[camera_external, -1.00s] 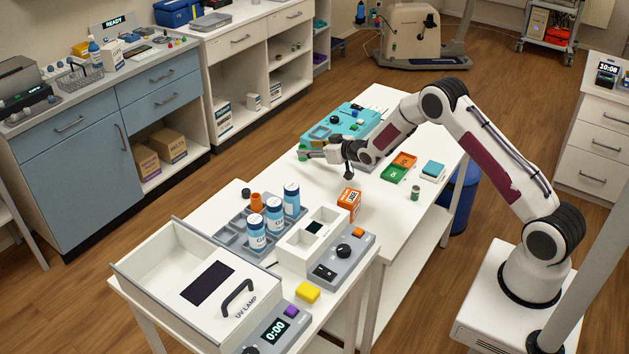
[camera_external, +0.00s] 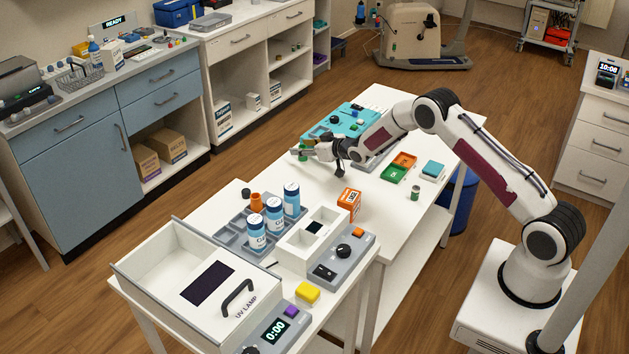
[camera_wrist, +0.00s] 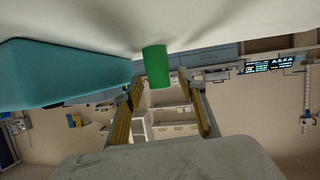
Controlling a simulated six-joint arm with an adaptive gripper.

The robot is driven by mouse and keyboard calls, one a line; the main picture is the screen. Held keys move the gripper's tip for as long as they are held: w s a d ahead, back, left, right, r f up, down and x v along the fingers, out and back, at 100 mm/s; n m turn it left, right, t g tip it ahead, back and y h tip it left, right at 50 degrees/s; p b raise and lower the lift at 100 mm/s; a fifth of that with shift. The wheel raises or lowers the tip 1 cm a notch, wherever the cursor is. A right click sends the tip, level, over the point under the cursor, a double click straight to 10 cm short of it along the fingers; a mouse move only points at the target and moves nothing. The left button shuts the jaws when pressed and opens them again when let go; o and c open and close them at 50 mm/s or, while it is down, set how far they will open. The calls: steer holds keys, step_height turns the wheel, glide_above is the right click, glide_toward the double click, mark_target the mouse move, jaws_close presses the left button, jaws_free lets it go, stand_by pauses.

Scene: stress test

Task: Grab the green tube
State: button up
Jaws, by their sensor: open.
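A green tube (camera_wrist: 157,66) stands on the white table in the wrist view, which is upside down. My gripper (camera_wrist: 164,82) is open, with one finger on each side of the tube around its tips. I see a gap on both sides of the tube, so the fingers do not appear to grip it. In the external view my gripper (camera_external: 296,152) is low over the far left edge of the table. The green tube (camera_external: 303,146) shows there only partly, mostly hidden by the fingers.
A teal device (camera_external: 345,120) stands close behind my gripper; its teal side (camera_wrist: 60,75) fills the left of the wrist view. The tabletop between is clear.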

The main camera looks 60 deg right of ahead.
steer(key=c, duration=1)
steer(key=shift+r, duration=0.15)
steer(key=shift+r, duration=4.85)
